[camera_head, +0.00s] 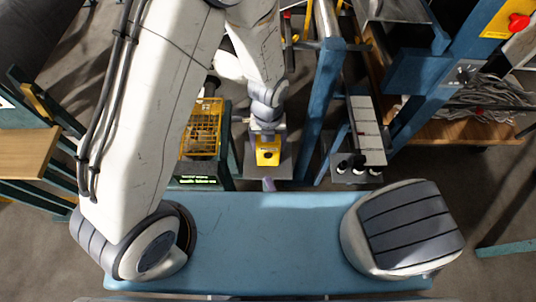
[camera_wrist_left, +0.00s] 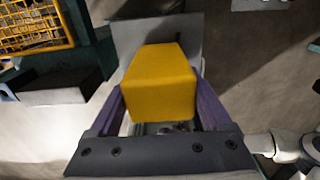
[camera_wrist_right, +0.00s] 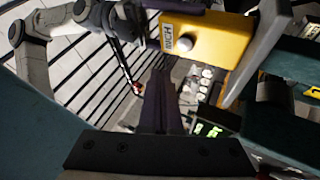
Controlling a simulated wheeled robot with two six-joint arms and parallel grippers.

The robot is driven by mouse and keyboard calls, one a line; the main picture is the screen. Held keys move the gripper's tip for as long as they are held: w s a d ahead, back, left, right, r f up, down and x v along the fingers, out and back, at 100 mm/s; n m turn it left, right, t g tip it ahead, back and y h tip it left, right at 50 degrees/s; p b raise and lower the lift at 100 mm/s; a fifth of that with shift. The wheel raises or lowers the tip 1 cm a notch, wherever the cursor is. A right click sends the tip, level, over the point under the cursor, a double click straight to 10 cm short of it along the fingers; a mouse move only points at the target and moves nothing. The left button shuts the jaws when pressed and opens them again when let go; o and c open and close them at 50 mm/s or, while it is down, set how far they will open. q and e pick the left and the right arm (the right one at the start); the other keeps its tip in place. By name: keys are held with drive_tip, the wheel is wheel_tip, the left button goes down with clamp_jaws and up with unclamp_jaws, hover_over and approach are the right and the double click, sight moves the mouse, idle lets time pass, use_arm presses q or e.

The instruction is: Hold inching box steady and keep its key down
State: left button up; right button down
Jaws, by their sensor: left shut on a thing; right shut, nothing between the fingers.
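The yellow inching box (camera_head: 268,157) is near the middle of the head view, in front of a grey plate. My left gripper (camera_head: 267,130) is shut on it, with a purple finger on each side of the box (camera_wrist_left: 160,85) in the left wrist view. The right wrist view shows the box face (camera_wrist_right: 212,38) with a printed label and a round white key (camera_wrist_right: 184,43). I cannot tell whether the key is pressed. My right gripper (camera_wrist_right: 160,75) is shut and empty, its tips below and left of the key, apparently apart from it. Its purple tip shows low in the head view (camera_head: 268,184).
A yellow wire basket (camera_head: 202,128) stands left of the box, above a green lit display (camera_head: 196,180). A blue upright (camera_head: 327,105) and a pale slotted panel (camera_head: 366,130) stand to the right. A red button (camera_head: 518,22) is at the top right.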

sight(268, 155)
drive_tip(key=shift+w, duration=2)
drive_tip(key=shift+w, duration=0.15)
idle(0.6)
drive_tip(key=shift+w, duration=0.3)
idle(5.0)
